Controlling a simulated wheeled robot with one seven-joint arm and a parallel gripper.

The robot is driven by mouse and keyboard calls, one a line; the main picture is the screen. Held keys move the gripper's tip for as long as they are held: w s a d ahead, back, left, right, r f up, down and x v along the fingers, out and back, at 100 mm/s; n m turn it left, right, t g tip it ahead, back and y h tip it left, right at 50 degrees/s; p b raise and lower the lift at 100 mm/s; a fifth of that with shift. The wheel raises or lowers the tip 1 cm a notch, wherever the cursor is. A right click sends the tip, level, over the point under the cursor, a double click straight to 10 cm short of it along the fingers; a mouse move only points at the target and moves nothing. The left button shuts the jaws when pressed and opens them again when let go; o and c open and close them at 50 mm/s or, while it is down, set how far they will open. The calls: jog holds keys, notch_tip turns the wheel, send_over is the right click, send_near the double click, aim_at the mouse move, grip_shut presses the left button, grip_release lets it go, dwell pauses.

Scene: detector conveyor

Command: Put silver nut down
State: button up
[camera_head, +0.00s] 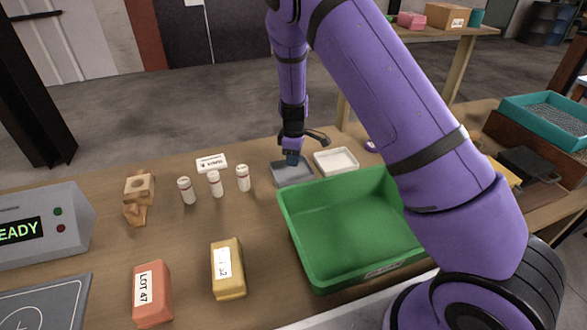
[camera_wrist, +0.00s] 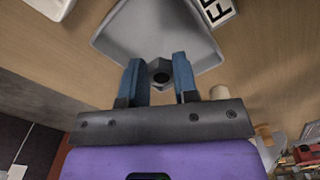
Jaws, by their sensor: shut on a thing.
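My gripper (camera_head: 291,159) points down over the small grey tray (camera_head: 293,176) at the back of the bench. In the wrist view its two blue fingers (camera_wrist: 160,78) are closed on the silver nut (camera_wrist: 160,66), which shows a dark hole between them. The grey tray also shows there (camera_wrist: 130,42), under and beyond the fingertips. In the head view the nut is hidden by the fingers. I cannot tell whether the nut touches the tray floor.
A white tray (camera_head: 337,153) stands right of the grey one. A large green bin (camera_head: 300,243) is in front. Several white bottles (camera_head: 214,185) and a label card (camera_head: 211,163) are left. Yellow (camera_head: 229,276) and red (camera_head: 153,299) blocks lie nearer. My arm hides the bin's right side.

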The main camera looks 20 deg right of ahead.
aim_at(294, 174)
jog(key=shift+f, duration=2.25)
jog(key=o, duration=1)
jog(key=shift+f, duration=0.1)
